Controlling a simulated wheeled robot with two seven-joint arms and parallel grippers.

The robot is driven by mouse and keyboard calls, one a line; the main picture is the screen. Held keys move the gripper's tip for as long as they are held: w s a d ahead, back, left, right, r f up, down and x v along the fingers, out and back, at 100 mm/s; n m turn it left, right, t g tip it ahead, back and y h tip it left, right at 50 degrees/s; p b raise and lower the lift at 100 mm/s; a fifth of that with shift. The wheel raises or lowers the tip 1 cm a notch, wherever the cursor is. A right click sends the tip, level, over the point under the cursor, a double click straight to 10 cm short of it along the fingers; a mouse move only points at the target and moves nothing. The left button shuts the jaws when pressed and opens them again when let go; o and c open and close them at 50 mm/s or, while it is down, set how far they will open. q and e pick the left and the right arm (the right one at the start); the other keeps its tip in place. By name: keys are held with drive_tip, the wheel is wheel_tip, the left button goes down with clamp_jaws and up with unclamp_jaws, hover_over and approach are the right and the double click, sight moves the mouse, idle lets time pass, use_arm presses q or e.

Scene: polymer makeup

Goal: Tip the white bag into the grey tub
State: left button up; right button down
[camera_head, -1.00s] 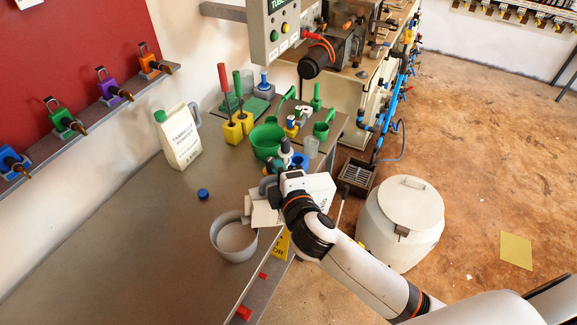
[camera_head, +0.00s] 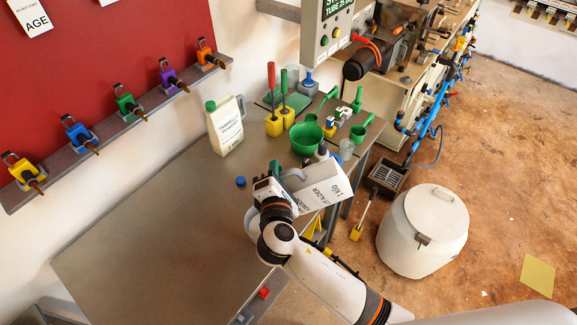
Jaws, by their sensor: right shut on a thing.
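My right gripper (camera_head: 277,182) is shut on the white bag (camera_head: 326,184), which has dark printing on its side. The bag is tilted, at the right edge of the metal table, just right of the gripper. The grey tub (camera_head: 249,222) is mostly hidden behind my right gripper and wrist; only a bit of its left rim shows. I cannot see the bag's mouth clearly or whether anything runs out of it. My left gripper is not in view.
A white container with a green cap (camera_head: 225,126) stands at the table's back, with a blue cap (camera_head: 240,181) near it. A green bowl (camera_head: 306,138) and several tools stand behind the bag. A white barrel (camera_head: 424,232) stands on the floor. The table's left is clear.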

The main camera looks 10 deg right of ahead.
drive_tip(key=a+n, duration=0.1)
drive_tip(key=a, duration=0.2)
drive_tip(key=shift+p, duration=0.3)
drive_tip(key=a+f+n+h, duration=0.1)
drive_tip(key=a+n, duration=0.3)
drive_tip(key=a, duration=0.2)
drive_tip(key=shift+f+t+h+b, duration=0.3)
drive_tip(key=shift+f+b, duration=0.05)
drive_tip(key=shift+f, duration=0.05)
drive_tip(key=shift+a, duration=0.1)
idle(1.7)
